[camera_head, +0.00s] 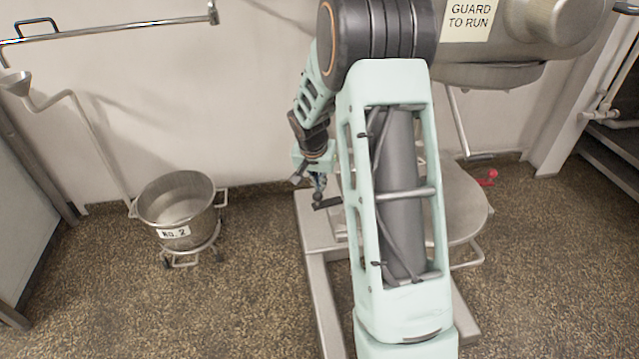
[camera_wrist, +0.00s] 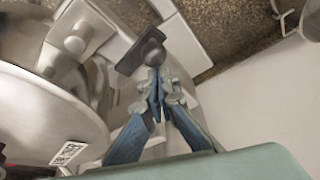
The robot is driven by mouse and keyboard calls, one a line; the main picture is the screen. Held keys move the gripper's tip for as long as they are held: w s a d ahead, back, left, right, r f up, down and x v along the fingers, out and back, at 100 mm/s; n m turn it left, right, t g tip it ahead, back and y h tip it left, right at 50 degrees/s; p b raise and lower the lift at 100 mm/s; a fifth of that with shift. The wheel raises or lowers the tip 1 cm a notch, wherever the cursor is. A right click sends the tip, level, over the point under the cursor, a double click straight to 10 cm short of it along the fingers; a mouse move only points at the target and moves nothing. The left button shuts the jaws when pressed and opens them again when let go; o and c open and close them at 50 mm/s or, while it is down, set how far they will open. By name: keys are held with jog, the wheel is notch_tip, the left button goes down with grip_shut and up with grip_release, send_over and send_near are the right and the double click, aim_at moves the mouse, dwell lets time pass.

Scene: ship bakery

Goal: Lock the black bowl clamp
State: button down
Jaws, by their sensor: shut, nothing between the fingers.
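The black bowl clamp (camera_wrist: 128,62) is a dark lever with a round knob in the upper middle of the wrist view. In the head view the clamp (camera_head: 326,203) shows as a small dark lever left of my arm. My gripper (camera_wrist: 157,80) has blue fingers, shut and empty, with its tips right at the knob; I cannot tell whether they touch. It also shows in the head view (camera_head: 319,186), just above the clamp. The steel mixer bowl (camera_wrist: 40,115) fills the left of the wrist view. In the head view my arm hides most of the mixer's middle.
A steel bowl marked NO. 2 (camera_head: 177,200) stands on a wheeled dolly at the left. The mixer head (camera_head: 515,40) is at the upper right. A red-knobbed lever (camera_head: 488,177) is at the right. The floor (camera_head: 120,290) at front left is clear.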

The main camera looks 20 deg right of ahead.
jog(key=shift+s+n+p, duration=0.35)
jog(key=shift+n+p, duration=0.3)
jog(key=shift+n, duration=0.15)
jog(key=n+p, duration=0.1)
jog(key=s+n+y+p, duration=0.1)
jog(key=p, duration=0.1)
jog(key=shift+s+r+t, duration=0.15)
jog(key=shift+r+t, duration=0.1)
jog(key=shift+t, duration=0.05)
jog(key=shift+s+d+f+n+y+p, duration=0.2)
jog(key=shift+s+d+n+p, duration=0.1)
jog(key=shift+s+n+p, duration=0.45)
jog(key=shift+s+d+f+n+y+p, duration=0.1)
jog(key=shift+s+d+n+y+p, duration=0.15)
jog(key=shift+s+n+p, duration=0.4)
jog(key=shift+s+d, duration=0.1)
jog(key=shift+s, duration=0.35)
jog(key=v, duration=0.7)
jog(key=shift+r, duration=0.3)
